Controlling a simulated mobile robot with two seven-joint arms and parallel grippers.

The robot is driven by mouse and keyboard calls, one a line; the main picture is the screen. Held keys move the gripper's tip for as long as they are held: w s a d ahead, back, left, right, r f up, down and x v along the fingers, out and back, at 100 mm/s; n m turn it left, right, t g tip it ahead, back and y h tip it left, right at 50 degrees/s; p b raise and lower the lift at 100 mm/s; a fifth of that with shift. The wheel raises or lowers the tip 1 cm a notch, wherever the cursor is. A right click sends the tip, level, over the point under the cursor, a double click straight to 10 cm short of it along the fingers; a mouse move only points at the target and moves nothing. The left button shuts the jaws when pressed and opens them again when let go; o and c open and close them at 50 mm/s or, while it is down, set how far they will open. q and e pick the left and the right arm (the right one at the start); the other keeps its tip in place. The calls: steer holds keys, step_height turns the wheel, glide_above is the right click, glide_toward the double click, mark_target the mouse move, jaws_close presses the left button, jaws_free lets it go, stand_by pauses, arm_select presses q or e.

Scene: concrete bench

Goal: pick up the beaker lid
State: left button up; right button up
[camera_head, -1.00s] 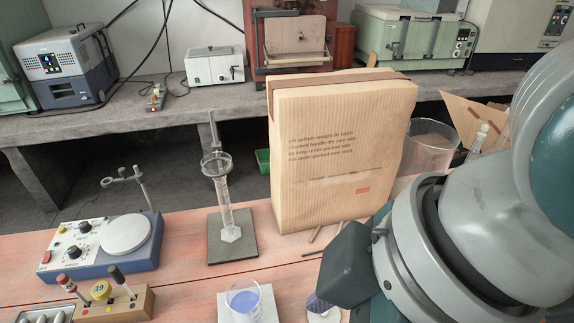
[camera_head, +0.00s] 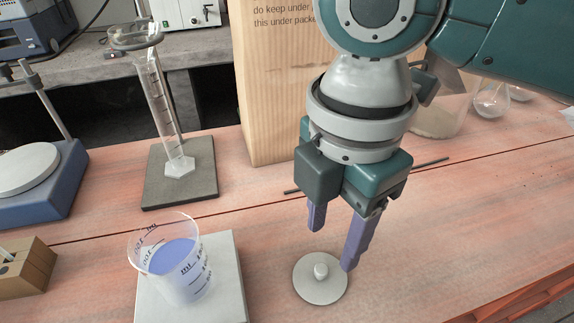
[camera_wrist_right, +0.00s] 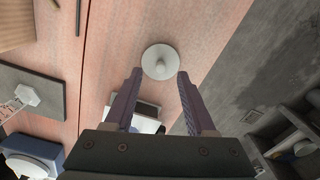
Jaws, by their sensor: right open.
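The beaker lid (camera_head: 320,288) is a pale grey disc with a small round knob, lying flat on the pinkish wooden bench top. It also shows in the right wrist view (camera_wrist_right: 159,62), just beyond and between the fingertips. My right gripper (camera_head: 332,250) is open and empty, with purple fingers pointing down above the lid. In the right wrist view, its fingers (camera_wrist_right: 157,72) stand apart with the knob between them in the picture. The beaker (camera_head: 172,262) holds blue-violet liquid and stands left of the lid on a pale square plate. My left gripper is not in view.
A graduated cylinder (camera_head: 166,115) stands on a dark base plate (camera_head: 180,190) at the back left. A dark thin rod (camera_head: 430,162) lies on the bench. The wood right of the lid is clear.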

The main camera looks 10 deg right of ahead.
mark_target(322, 268)
steer(key=f, duration=0.4)
steer(key=shift+s+a+f, duration=0.3)
steer(key=shift+a, duration=0.1)
steer(key=shift+f+b, duration=0.3)
steer(key=shift+f, duration=0.2)
jaws_close()
